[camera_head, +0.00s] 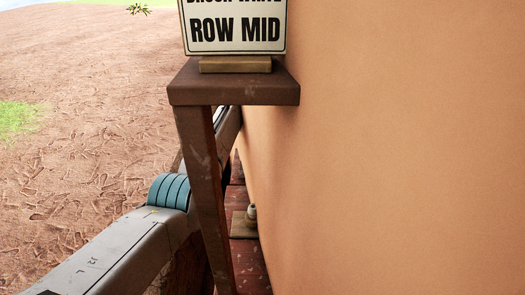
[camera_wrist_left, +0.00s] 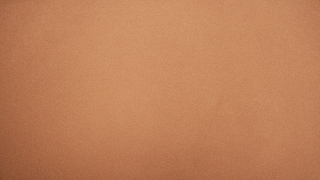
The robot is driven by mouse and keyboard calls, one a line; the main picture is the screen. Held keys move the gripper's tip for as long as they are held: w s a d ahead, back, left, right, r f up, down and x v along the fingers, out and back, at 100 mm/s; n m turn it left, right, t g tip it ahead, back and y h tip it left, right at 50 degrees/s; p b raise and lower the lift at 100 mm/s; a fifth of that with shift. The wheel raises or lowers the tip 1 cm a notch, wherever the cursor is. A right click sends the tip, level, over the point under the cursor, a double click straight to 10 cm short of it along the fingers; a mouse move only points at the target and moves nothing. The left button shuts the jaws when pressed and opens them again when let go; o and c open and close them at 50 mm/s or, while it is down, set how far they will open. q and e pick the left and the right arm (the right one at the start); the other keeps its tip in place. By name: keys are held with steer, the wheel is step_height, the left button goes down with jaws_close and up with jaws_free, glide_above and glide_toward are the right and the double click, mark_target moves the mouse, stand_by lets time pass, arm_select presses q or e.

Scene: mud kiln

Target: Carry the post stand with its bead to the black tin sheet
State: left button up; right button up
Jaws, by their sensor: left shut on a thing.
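My left arm (camera_head: 130,245) comes in from the lower left and passes behind the leg of a small brown stand. Its gripper does not show in the head view; the leg, the stand top and the sign hide the arm's far part. The left wrist view shows only a plain orange-tan wall (camera_wrist_left: 160,90) and no fingers. A small pale, rounded piece on a flat wooden base (camera_head: 243,224) sits low beside the wall; I cannot tell whether it is the post stand with its bead. I see no black tin sheet. My right gripper is not in view.
The brown stand (camera_head: 233,93) bears a "ROW MID" sign (camera_head: 235,35) and blocks the middle. The orange-tan wall (camera_head: 410,150) fills the right side. A reddish-brown surface (camera_head: 247,262) runs along its foot. Open, marked earth (camera_head: 90,110) lies left.

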arm_select(q)
steer(key=shift+f, duration=0.8)
stand_by(0.7)
steer(key=o, duration=1.5)
